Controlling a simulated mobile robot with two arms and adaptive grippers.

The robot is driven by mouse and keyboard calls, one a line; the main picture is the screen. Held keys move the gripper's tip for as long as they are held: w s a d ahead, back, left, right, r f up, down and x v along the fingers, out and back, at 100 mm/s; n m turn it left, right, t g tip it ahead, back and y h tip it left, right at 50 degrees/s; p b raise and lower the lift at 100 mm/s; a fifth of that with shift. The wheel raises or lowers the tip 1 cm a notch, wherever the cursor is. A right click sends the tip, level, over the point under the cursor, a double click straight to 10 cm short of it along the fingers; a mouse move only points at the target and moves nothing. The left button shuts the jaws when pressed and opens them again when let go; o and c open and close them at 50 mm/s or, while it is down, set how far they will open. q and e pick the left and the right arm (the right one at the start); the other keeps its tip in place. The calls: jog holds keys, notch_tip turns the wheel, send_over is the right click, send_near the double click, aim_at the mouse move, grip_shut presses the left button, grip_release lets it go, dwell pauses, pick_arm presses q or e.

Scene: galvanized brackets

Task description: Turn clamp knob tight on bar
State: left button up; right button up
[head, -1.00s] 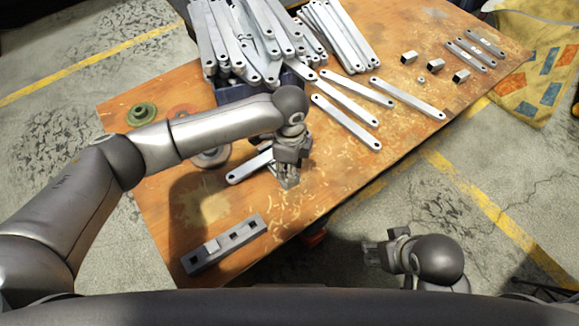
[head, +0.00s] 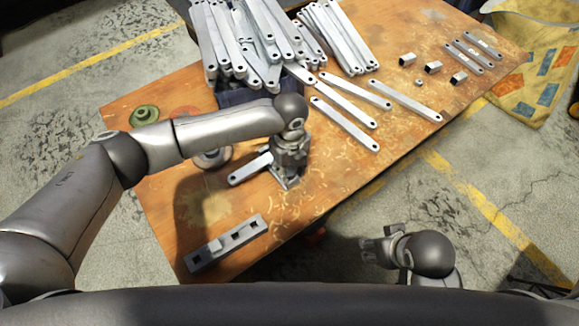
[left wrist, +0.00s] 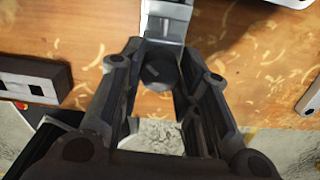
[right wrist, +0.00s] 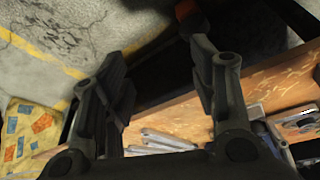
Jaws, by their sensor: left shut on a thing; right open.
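My left gripper (head: 288,168) points down at the near edge of the table. In the left wrist view its fingers (left wrist: 158,60) stand on both sides of a dark round clamp knob (left wrist: 158,73) and are shut on it. A pale metal bar (left wrist: 166,22) runs up from the knob in that view. In the head view the bar (head: 248,169) lies on the table, its right end hidden by the gripper. Whether the clamp is tight cannot be seen. My right gripper (head: 374,250) is open and empty, off the table's near side; its spread fingers show in the right wrist view (right wrist: 160,75).
A grey block with square holes (head: 226,244) lies left of the gripper. A blue bin (head: 243,97) full of metal bars stands behind. A green round part (head: 144,115) sits far left.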

pick_arm(q)
jog(key=m, duration=0.7)
jog(key=shift+m+p, duration=0.3)
jog(key=shift+m, duration=1.2)
pick_arm(e)
jog(key=x, duration=0.2)
jog(key=shift+f, duration=0.4)
pick_arm(q)
jog(key=o, duration=0.9)
jog(key=shift+o, duration=0.2)
pick_arm(e)
jog(key=shift+a+r, duration=0.1)
jog(key=shift+r, duration=0.05)
